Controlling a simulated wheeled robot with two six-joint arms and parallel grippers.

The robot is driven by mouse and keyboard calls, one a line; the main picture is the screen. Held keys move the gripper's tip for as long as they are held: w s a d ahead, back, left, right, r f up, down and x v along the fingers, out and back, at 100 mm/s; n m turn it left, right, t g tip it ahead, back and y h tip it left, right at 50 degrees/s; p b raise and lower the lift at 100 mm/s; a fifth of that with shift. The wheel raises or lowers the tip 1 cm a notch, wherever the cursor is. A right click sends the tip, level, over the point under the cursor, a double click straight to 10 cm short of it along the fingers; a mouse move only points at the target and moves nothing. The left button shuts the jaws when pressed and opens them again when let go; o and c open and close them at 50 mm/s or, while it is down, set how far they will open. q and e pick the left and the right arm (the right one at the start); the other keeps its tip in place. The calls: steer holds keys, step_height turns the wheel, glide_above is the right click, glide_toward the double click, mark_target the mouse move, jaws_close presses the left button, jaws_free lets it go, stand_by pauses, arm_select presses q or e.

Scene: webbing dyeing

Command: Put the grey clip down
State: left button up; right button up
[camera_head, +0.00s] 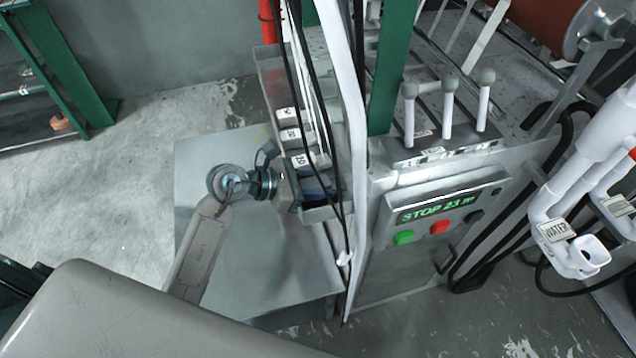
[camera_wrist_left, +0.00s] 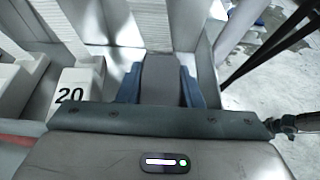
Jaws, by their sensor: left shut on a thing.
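My left gripper (camera_head: 312,188) is at the open end of the rack, beside the numbered white blocks, and partly hidden by black cables and a white post. In the left wrist view its two blue fingers (camera_wrist_left: 160,92) are closed on both sides of the grey clip (camera_wrist_left: 160,72). The clip is upright between them, over the rack's pale floor. I cannot tell whether it touches the rack. My right gripper is not in view.
The metal rack (camera_head: 326,213) holds white numbered blocks; the one marked 20 (camera_wrist_left: 77,90) is just left of the clip. A control panel reading STOP (camera_head: 440,208), with levers above it, stands to the right. Hanging black cables (camera_head: 320,110) pass close by. White WATER pipes (camera_head: 553,230) are farther right.

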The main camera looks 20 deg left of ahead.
arm_select(q)
steer(key=shift+f, duration=0.2)
steer(key=o, duration=1)
steer(key=shift+r, duration=0.1)
steer(key=shift+r+p, duration=0.6)
steer(key=b+v, duration=0.1)
steer(key=v, duration=0.1)
steer(key=b+v, duration=0.1)
steer(key=v, duration=0.2)
steer(key=shift+s+a+f, duration=0.1)
steer(key=shift+s+a, duration=0.05)
steer(key=shift+a, duration=0.2)
steer(key=b, duration=0.2)
glide_toward(309, 183)
steer(key=shift+d+r, duration=0.1)
steer(key=shift+r, duration=0.15)
